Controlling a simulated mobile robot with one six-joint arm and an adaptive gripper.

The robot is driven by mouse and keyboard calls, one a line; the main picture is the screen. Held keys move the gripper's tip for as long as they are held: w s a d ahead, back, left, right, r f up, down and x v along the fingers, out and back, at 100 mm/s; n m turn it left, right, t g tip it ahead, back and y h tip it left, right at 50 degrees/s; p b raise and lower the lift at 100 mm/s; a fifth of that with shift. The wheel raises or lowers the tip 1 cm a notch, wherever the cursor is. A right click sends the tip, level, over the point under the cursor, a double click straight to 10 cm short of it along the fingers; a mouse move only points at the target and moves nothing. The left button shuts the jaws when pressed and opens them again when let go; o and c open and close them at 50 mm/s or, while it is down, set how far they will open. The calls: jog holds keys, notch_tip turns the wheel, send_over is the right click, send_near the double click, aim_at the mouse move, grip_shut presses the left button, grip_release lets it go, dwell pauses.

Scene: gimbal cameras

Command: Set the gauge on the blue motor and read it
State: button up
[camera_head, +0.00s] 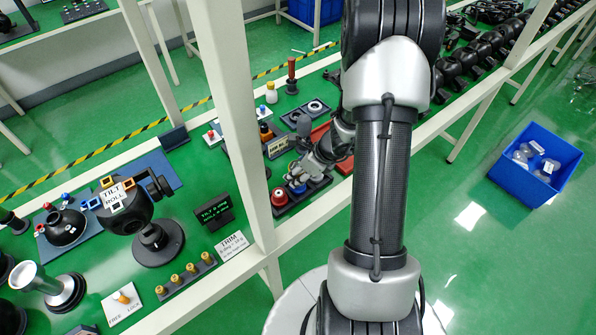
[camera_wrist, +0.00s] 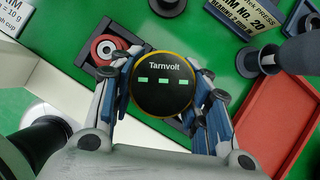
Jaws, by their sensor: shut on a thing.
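A round black gauge (camera_wrist: 164,97) with a yellow rim fills the middle of the wrist view. It is marked "Tarnvolt", and its display shows three green dashes. My gripper (camera_wrist: 165,86) is shut on it, with blue-grey fingers at both sides. In the head view my gripper (camera_head: 304,176) is low over a dark tray (camera_head: 318,188) on the green bench; the gauge is small and partly hidden there. I cannot tell whether the gauge touches the tray. A gimbal (camera_head: 128,206) marked "TILT" and "ROLL" stands at left, with blue and orange square parts. I cannot tell which part is the blue motor.
A red round piece (camera_head: 279,196) sits in the dark tray's left end. A red tray (camera_wrist: 277,118) lies right of my gripper. A white post (camera_head: 236,120) rises between my gripper and the gimbal. A small display (camera_head: 213,212) and brass weights (camera_head: 184,279) are near the gimbal.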

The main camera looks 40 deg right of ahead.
jog(key=shift+f+b, duration=0.7)
jog(key=shift+f, duration=0.1)
jog(key=o, duration=1.2)
jog(key=shift+r, duration=0.1)
jog(key=v, duration=1.2)
